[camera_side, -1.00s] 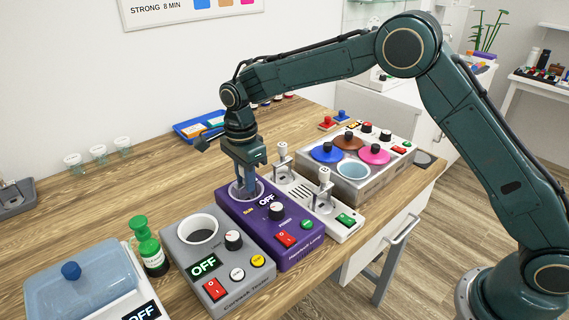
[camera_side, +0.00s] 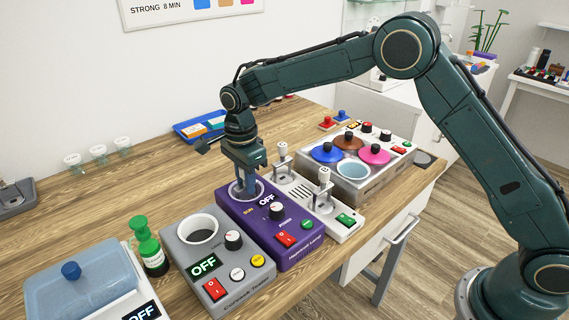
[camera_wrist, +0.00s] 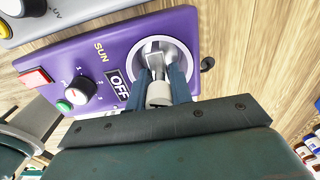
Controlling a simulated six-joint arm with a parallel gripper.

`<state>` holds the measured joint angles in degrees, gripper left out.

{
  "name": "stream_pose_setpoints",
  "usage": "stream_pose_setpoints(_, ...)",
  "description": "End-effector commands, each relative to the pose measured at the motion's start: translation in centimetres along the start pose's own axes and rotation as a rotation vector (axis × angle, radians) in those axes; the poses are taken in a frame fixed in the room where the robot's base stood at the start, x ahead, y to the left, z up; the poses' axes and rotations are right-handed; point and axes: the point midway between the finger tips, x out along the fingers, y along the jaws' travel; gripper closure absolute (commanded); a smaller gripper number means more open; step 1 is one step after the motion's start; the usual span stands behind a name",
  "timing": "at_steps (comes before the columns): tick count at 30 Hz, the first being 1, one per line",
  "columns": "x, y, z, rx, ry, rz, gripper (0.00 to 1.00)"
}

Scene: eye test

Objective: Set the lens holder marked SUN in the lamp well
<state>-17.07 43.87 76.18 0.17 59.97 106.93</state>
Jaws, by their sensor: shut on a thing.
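My gripper (camera_side: 246,190) points down over the lamp well (camera_side: 260,183) of the purple lamp box (camera_side: 276,237). In the wrist view, my gripper (camera_wrist: 162,92) is shut on a small pale, round-ended piece, likely the grip of the lens holder (camera_wrist: 159,94). A metallic part lies beyond it, inside the pale ring of the well (camera_wrist: 186,52). No marking on the held piece is readable. The box carries a yellow SUN label and a display reading OFF. I cannot tell whether the holder touches the well's bottom.
A grey box with a round well (camera_side: 190,250) stands left of the lamp box. A white unit with two upright handles (camera_side: 350,225) stands close on its right.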

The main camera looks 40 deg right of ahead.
Motion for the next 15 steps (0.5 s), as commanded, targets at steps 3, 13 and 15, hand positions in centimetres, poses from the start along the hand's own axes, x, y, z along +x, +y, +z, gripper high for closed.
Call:
stream_pose_setpoints(3, 0.12, 0.01, 0.00, 0.000, 0.000, 0.000, 1.00)
stream_pose_setpoints(13, 0.41, 0.00, 0.00, 0.000, 0.000, 0.000, 1.00)
stream_pose_setpoints(15, 0.47, 0.00, 0.00, 0.000, 0.000, 0.000, 1.00)
